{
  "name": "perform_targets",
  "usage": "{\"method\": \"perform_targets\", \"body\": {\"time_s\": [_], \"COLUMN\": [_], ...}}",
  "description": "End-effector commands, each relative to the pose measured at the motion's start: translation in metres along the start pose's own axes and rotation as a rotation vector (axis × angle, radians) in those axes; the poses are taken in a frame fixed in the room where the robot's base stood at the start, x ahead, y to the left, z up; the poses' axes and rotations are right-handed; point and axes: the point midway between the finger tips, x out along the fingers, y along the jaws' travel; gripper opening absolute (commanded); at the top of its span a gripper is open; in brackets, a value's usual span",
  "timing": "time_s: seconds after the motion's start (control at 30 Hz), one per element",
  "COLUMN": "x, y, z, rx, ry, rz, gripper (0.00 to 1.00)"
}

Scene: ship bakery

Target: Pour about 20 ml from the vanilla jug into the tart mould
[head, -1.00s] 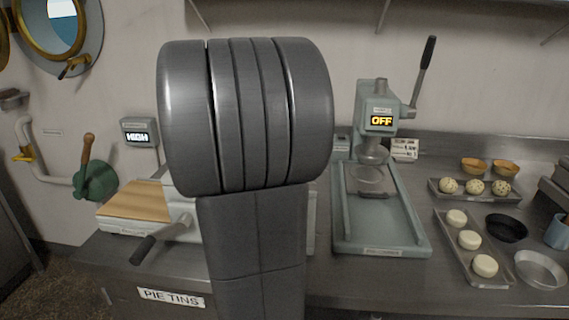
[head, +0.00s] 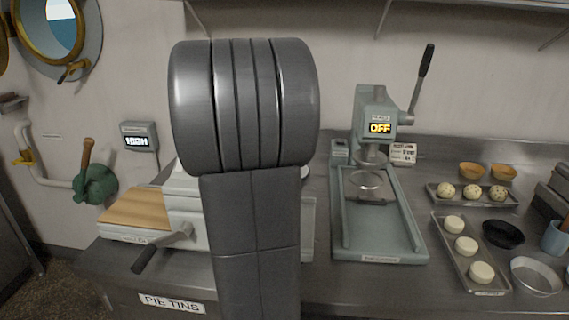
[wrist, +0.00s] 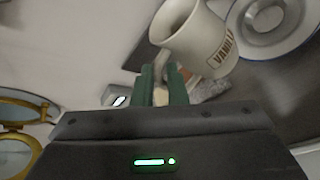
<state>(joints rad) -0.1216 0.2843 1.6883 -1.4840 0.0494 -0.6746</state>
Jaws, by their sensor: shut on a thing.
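The vanilla jug (wrist: 200,42), cream with a brown label reading "VANILL…", shows at the top of the wrist view, tilted in the picture. My gripper (wrist: 162,84) has green fingers and is shut on the jug's handle side. The jug's contents cannot be made out. Beside the jug is a blue-rimmed white plate (wrist: 312,20) with a round grey dish (wrist: 268,18) on it, cut off by the frame edge. I cannot tell whether that dish is the tart mould. In the head view my arm hides the gripper and jug.
A press (head: 378,215) reading OFF stands right of my arm. Further right are a dough tray (head: 489,290), a black mould (head: 503,234), a silver pan (head: 535,277) and two orange cups (head: 472,170). A wood-topped machine (head: 135,208) is left, below a HIGH display (head: 138,140).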

Motion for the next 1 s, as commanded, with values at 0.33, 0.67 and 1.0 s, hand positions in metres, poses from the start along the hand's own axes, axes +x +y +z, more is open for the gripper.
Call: {"method": "perform_targets", "body": {"time_s": [0.33,0.67,1.0], "x": [0.032,0.044,0.052], "y": [-0.048,-0.055,-0.062], "z": [-0.001,0.026,0.035], "rx": [0.183,0.354,0.485], "ry": [0.123,0.244,0.339], "rz": [-0.051,-0.095,-0.128], "gripper": [0.0,0.0,0.0]}}
